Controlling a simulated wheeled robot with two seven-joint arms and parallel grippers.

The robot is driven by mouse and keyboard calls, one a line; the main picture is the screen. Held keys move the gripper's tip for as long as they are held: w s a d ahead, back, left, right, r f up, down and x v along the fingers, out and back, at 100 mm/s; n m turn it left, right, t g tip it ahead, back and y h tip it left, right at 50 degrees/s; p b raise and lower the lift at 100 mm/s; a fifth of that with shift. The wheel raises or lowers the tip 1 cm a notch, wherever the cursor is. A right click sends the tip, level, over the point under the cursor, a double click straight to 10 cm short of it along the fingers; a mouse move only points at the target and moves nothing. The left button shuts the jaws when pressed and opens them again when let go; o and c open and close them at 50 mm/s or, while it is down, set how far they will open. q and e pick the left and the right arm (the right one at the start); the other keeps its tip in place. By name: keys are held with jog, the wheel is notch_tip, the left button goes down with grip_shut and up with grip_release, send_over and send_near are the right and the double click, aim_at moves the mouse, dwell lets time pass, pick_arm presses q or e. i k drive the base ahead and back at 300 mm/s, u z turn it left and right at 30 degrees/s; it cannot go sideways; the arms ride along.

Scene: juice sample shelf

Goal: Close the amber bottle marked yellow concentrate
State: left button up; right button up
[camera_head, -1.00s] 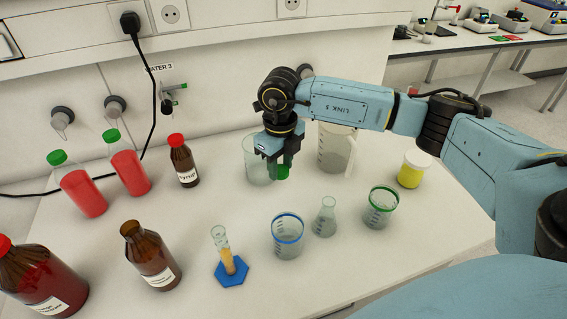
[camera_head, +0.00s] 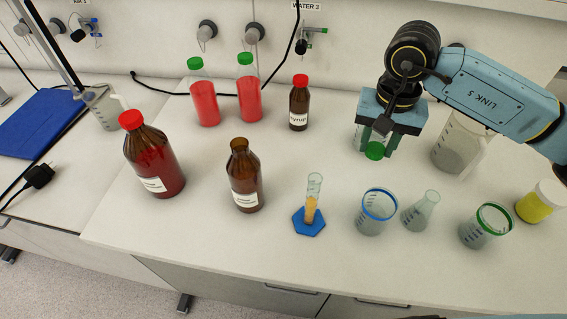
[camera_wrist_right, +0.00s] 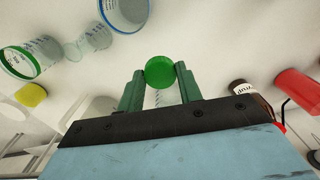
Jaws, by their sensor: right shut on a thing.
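An uncapped amber bottle (camera_head: 246,182) stands upright on the bench, left of the middle in the head view. Its white label is too small to read. My right gripper (camera_head: 377,147) is shut on a green screw cap (camera_head: 375,151), held to the right of the open bottle and behind the blue-rimmed beaker. The wrist view shows the green cap (camera_wrist_right: 159,70) between the two fingertips (camera_wrist_right: 160,78). A large amber bottle (camera_head: 153,160) with a red cap stands farther left. A small amber bottle (camera_head: 299,105) with a red cap stands behind. My left gripper is out of view.
Two red-filled bottles (camera_head: 249,97) with green caps stand at the back. A cylinder on a blue base (camera_head: 309,222), a blue-rimmed beaker (camera_head: 371,215), a flask (camera_head: 421,212) and a green-rimmed beaker (camera_head: 484,228) line the front. A large beaker (camera_head: 460,148) and yellow jar (camera_head: 538,203) stand right.

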aim_at(243, 168)
jog(key=k, duration=0.5)
jog(key=u, duration=2.3)
jog(key=k, duration=0.75)
jog(key=z, duration=1.55)
